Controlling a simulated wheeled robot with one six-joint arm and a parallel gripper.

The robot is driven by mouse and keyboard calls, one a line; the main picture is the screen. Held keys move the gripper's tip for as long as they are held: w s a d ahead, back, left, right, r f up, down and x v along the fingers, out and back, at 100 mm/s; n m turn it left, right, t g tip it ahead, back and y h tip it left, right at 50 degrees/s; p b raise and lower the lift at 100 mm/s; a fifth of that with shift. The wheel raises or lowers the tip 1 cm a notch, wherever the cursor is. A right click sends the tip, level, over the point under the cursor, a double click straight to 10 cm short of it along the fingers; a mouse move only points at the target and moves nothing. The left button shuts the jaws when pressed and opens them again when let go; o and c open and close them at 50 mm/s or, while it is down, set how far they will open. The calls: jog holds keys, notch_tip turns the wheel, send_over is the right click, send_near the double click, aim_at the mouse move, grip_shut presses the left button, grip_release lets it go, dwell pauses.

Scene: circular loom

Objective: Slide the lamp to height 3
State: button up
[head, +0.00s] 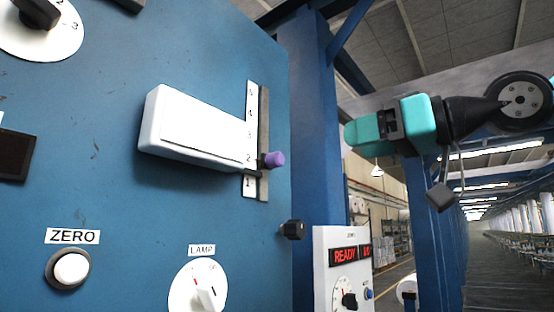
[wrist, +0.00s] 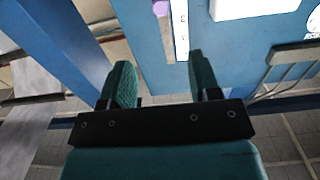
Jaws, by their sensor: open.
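The lamp, a white box (head: 195,132), is mounted on the blue panel, beside a white scale strip (head: 249,175) numbered 1 to 5 upward. A purple knob (head: 274,160) sticks out from the grey vertical rail (head: 264,110) next to the strip, near the 2 mark. The knob (wrist: 160,8) also shows at the top edge of the wrist view, partly cut off, with the strip (wrist: 180,30) beside it. My gripper (head: 349,137) is to the right of the knob and slightly higher in the head view, apart from it. Its teal fingers (wrist: 160,75) are spread and empty.
The blue panel (head: 110,120) also carries a ZERO button (head: 72,268), a LAMP dial (head: 198,290) and a black knob (head: 292,230). A blue post (head: 315,110) stands behind. A white READY display box (head: 345,262) is at the lower right. Open space lies between gripper and knob.

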aim_at(281, 156)
jog(key=p+x, duration=0.2)
jog(key=x, duration=0.3)
jog(key=p+x, duration=0.2)
jog(key=x, duration=0.3)
jog(key=p+x, duration=0.2)
jog(key=x, duration=0.4)
jog(key=shift+a+r+p, duration=0.15)
jog(key=shift+r+p, duration=0.15)
jog(key=shift+p, duration=0.1)
jog(key=shift+w+a+f, duration=0.1)
jog(key=shift+w+a, duration=0.3)
grip_shut()
